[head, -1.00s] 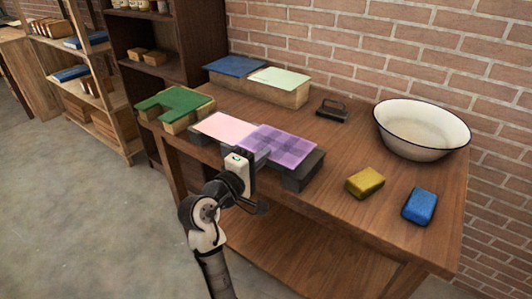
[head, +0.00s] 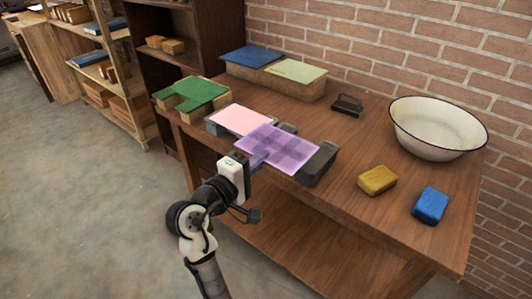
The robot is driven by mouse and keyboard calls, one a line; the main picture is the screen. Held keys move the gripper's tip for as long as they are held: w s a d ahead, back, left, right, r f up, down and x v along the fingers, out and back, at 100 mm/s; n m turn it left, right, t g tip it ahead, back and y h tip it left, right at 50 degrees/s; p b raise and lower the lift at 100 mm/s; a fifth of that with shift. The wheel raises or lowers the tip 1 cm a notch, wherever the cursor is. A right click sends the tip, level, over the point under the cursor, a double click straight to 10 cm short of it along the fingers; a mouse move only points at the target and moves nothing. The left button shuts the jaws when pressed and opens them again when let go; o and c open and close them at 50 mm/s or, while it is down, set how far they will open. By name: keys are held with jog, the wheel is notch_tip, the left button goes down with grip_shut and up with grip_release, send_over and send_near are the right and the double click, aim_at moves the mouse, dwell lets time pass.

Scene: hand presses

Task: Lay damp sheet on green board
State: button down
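The damp sheet, a thin see-through purple sheet (head: 284,148), is held out flat by my gripper (head: 259,160). My gripper is at the sheet's near left edge and looks shut on it; the fingertips are partly covered by the sheet. The sheet hangs over dark grey blocks (head: 321,160) at the table's front edge and overlaps a pink sheet (head: 238,118) in the picture. The green board (head: 203,91) rests on wooden blocks at the table's left end, apart from the sheet. Its top is bare and it has a notch at its near left side.
A blue board (head: 249,57) and a pale green one (head: 297,72) lie on a long wooden block at the back. A dark handled tool (head: 347,106), a white basin (head: 436,145), a yellow sponge (head: 377,180) and a blue sponge (head: 430,205) stand on the wooden table (head: 350,140).

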jog(key=p+v, duration=0.2)
jog(key=v, duration=1)
jog(key=shift+s+a, duration=0.1)
jog(key=shift+s, duration=0.05)
dwell(0.3)
